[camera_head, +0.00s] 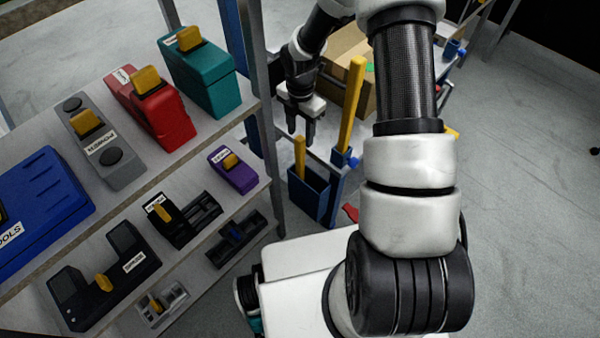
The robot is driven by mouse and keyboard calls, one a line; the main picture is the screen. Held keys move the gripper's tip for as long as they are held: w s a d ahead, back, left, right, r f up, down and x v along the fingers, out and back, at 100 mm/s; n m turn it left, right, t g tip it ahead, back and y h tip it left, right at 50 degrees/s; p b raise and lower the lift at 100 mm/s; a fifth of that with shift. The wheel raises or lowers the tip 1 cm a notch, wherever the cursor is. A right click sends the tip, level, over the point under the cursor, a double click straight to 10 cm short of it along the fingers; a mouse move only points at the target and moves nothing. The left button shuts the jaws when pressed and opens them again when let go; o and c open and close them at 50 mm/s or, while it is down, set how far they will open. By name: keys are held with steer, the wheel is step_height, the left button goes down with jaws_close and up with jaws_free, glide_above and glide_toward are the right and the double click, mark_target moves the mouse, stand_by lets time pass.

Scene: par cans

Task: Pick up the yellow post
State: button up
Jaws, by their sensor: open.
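Two yellow upright pieces show, and I cannot tell which one the task means. The long yellow post (351,103) leans slightly and its lower end is in a small blue holder (340,157). A shorter yellow post (299,154) sticks up out of a dark blue bin (309,196). My gripper (301,134) is open and points down, just above the short post and to the left of the long one. It appears empty. I cannot tell whether a finger touches the short post. The lower part of the short post is hidden in the bin.
A shelf unit (215,128) on the left holds teal, red, grey and blue cases with yellow handles, with black and purple items lower down. Its metal upright (268,130) stands close to my gripper. A cardboard box (345,62) is behind. Open floor (530,130) lies right.

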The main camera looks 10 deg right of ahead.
mark_target(300, 138)
steer(key=shift+w+f+b, duration=0.1)
steer(key=shift+f+b, duration=0.6)
steer(key=shift+f, duration=2.05)
steer(key=shift+r, duration=0.1)
steer(key=c, duration=1.1)
